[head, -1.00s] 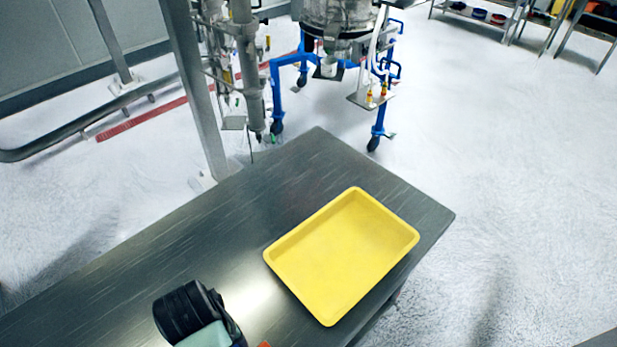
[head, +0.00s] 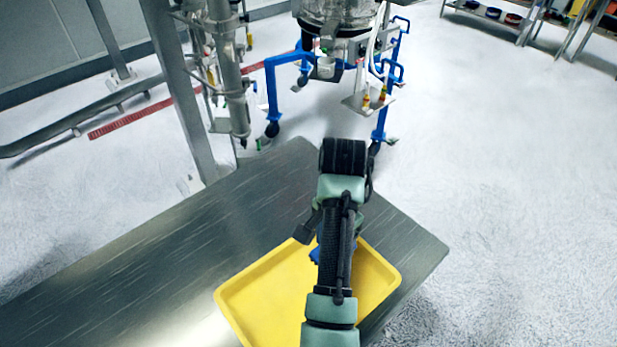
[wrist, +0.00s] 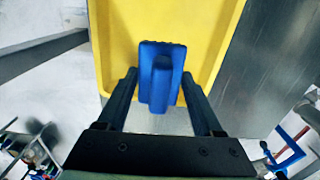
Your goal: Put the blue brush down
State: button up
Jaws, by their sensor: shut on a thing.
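The blue brush (wrist: 160,80) shows in the wrist view between the two fingers of my gripper (wrist: 161,92), which is shut on it. The yellow tray (wrist: 115,45) lies beyond the brush in that view. In the head view my arm reaches over the yellow tray (head: 262,300) on the metal table. A small bit of the blue brush (head: 316,254) shows beside my arm there; my gripper is mostly hidden behind the arm. I cannot tell whether the brush touches the tray.
The metal table (head: 150,260) is bare to the left of the tray. A machine on a blue wheeled frame (head: 272,90) stands on the floor past the table's far end. A metal post (head: 178,85) rises beside the table. Shelves (head: 490,20) stand at the far right.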

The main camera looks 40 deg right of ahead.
jog(key=shift+s+d+f+m, duration=0.15)
jog(key=shift+d+f+m, duration=0.15)
jog(key=shift+d+f, duration=0.1)
notch_tip(320, 180, down, 9)
jog(key=shift+d+f+p, duration=0.1)
jog(key=shift+p, duration=0.4)
jog(key=o, duration=1.3)
jog(key=shift+f, duration=0.1)
notch_tip(320, 180, up, 12)
jog(key=shift+r, duration=0.25)
